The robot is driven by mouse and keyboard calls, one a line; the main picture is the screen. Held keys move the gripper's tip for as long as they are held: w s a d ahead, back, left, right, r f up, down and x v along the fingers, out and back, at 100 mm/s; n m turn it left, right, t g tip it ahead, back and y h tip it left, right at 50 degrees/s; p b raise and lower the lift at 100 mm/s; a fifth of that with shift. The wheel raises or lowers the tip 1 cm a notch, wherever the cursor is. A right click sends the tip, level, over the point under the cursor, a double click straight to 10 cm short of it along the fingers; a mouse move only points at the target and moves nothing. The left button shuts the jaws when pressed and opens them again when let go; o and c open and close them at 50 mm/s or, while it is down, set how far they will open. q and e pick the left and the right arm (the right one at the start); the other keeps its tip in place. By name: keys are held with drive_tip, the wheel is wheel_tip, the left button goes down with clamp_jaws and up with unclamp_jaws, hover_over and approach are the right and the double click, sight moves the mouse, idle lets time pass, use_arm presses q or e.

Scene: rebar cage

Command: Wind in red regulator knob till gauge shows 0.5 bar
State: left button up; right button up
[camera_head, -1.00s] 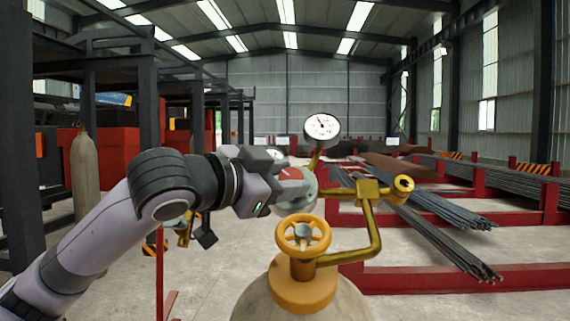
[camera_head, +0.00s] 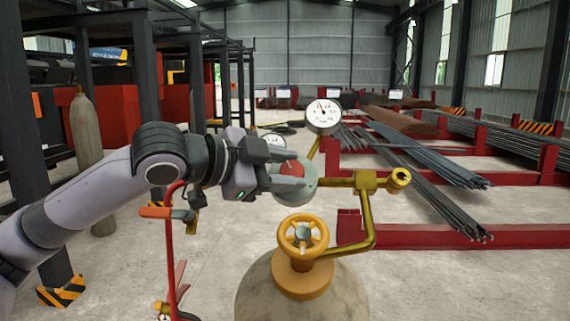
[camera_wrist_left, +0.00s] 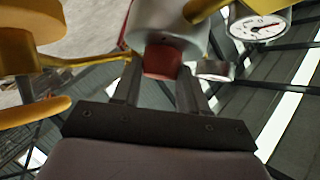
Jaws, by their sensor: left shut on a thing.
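The red regulator knob (camera_head: 291,168) sits at the left end of the pale round regulator body (camera_head: 306,188). My left gripper (camera_head: 299,169) reaches it from the left, one finger above and one below, shut on the knob. In the left wrist view the red knob (camera_wrist_left: 162,62) lies between the two dark fingers (camera_wrist_left: 158,84). The white gauge (camera_head: 323,116) stands above the regulator; its needle points up and slightly left, and its numbers are too small to read. The gauge face (camera_wrist_left: 258,27) also shows in the left wrist view. My right gripper is not in view.
A second, smaller gauge (camera_head: 273,140) is partly hidden behind my gripper. The yellow valve wheel (camera_head: 303,235) tops the gas cylinder (camera_head: 303,292), and a brass pipe (camera_head: 372,222) runs up beside it. A red stand (camera_head: 170,255) is at lower left. Rebar bundles (camera_head: 433,195) lie behind, right.

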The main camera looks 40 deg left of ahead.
use_arm(q)
drive_tip(key=o, duration=1.1)
drive_tip(key=shift+c, duration=0.2)
drive_tip(key=shift+s, duration=0.1)
drive_tip(key=b+v, duration=0.2)
drive_tip(key=v, duration=0.5)
drive_tip(key=shift+b, duration=0.4)
drive_tip(key=shift+f, duration=0.1)
